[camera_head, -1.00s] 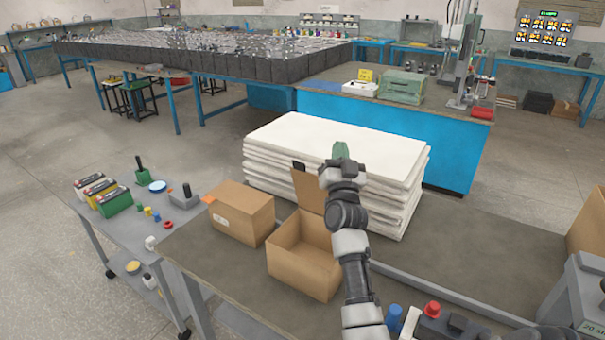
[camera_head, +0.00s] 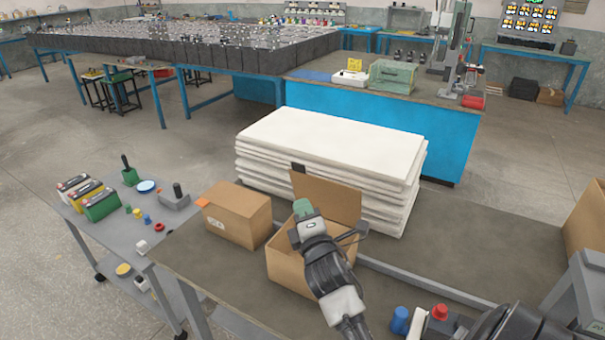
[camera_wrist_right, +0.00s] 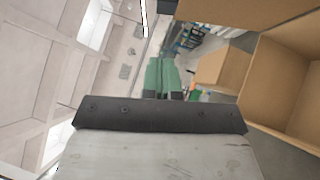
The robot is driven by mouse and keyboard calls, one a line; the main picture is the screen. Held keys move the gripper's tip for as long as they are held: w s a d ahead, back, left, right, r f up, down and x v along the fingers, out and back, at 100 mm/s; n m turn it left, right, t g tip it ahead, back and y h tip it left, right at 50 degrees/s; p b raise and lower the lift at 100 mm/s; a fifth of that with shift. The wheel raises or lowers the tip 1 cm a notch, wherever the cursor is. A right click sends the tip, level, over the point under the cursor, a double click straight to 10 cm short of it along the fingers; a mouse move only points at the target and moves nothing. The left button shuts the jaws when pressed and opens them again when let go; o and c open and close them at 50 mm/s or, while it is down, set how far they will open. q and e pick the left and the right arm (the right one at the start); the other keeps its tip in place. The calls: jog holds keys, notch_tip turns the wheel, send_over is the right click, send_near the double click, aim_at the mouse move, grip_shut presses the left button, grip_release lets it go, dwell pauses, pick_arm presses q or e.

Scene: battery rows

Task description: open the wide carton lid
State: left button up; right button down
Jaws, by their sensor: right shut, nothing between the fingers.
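An open brown carton (camera_head: 286,268) stands on the dark bench top, with its lid (camera_head: 328,197) standing up at the back edge, leaning against nothing I can make out. My right gripper (camera_head: 302,207), with green fingertips, is in front of the lid and over the carton, shut and empty. It hides much of the carton's opening. In the right wrist view the shut green fingers (camera_wrist_right: 160,74) point past the carton, whose open inside (camera_wrist_right: 284,90) shows at the right. The left gripper is not in view.
A closed carton (camera_head: 237,214) stands just left of the open one. A stack of white sheets (camera_head: 330,148) is behind. Another carton (camera_head: 587,222) is at the right edge. A side cart holds batteries (camera_head: 101,204). The bench right of the stack is clear.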

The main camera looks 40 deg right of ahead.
aim_at(299, 167)
jog(key=w+d+p, duration=0.1)
jog(key=w, duration=0.1)
jog(key=w+d+r, duration=0.1)
jog(key=w+d, duration=0.1)
jog(key=w+d+r+p, duration=0.1)
jog(key=w+d, duration=0.1)
jog(key=w, duration=0.1)
jog(key=shift+r+p, duration=0.1)
jog(key=shift+p, duration=0.25)
jog(key=shift+w+d, duration=0.2)
jog(key=shift+d, duration=0.3)
